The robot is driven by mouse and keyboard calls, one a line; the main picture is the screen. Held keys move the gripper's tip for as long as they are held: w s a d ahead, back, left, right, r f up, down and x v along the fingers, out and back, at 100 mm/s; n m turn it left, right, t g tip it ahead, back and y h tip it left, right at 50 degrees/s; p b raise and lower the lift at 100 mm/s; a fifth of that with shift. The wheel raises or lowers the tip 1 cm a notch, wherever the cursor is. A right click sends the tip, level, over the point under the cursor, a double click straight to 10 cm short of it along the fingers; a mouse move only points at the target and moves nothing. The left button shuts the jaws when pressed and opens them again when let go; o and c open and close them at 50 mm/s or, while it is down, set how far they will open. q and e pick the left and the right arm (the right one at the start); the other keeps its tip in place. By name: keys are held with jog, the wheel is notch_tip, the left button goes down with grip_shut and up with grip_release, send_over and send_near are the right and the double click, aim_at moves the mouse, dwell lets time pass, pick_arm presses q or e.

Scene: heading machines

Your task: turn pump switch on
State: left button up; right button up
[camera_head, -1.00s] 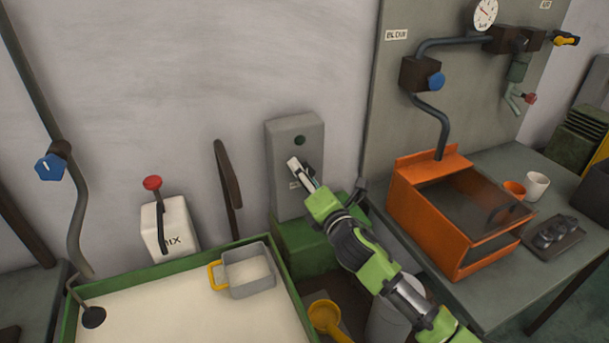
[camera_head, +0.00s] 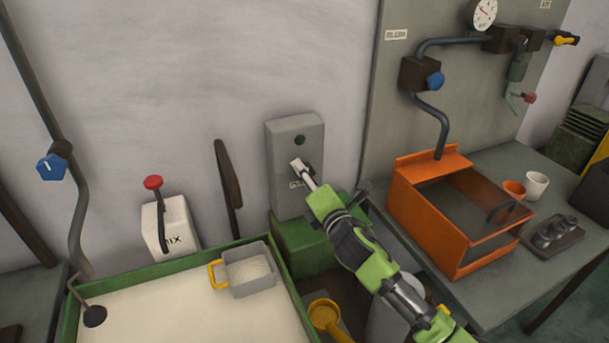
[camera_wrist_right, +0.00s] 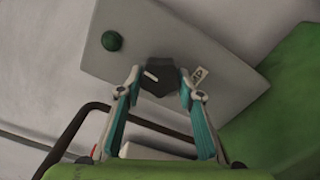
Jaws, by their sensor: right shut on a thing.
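The pump switch box (camera_head: 283,145) is a grey upright box on the wall, with a green round light or button (camera_head: 299,140) near its top. It also fills much of the right wrist view (camera_wrist_right: 205,40). My right gripper (camera_head: 298,166) is at the front of the box, below the green button. In the right wrist view its two fingers are shut on a dark knob (camera_wrist_right: 158,76) with a white mark, one finger on each side. A small label (camera_wrist_right: 199,75) lies beside the knob, too small to read. My left gripper is not in view.
A green-rimmed tray (camera_head: 170,262) with a grey scoop (camera_head: 248,272) is at the lower left. A white MIX box (camera_head: 167,226) with a red-knobbed lever stands behind it. An orange bin (camera_head: 425,225) sits on the table at right. Pipes with blue valves run on both sides.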

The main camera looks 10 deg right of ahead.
jog(key=m+p, duration=0.1)
jog(key=m, duration=0.3)
jog(key=shift+r+m, duration=0.15)
jog(key=shift+m, duration=0.15)
jog(key=m, duration=0.3)
jog(key=shift+r+m+p, duration=0.1)
jog(key=shift+m+p, duration=0.2)
jog(key=shift+p, duration=0.1)
jog(key=m+p, duration=0.1)
jog(key=m, duration=0.4)
jog(key=shift+r, duration=0.15)
jog(key=shift+d+m+p, duration=0.1)
jog(key=shift+m+p, duration=0.45)
jog(key=shift+m, duration=1.05)
jog(key=o, duration=1.1)
jog(key=s, duration=0.4)
jog(key=s+d, duration=0.1)
jog(key=s, duration=0.2)
jog(key=s+d, duration=0.1)
jog(key=s, duration=0.3)
jog(key=shift+s+d, duration=0.2)
jog(key=shift+s, duration=0.15)
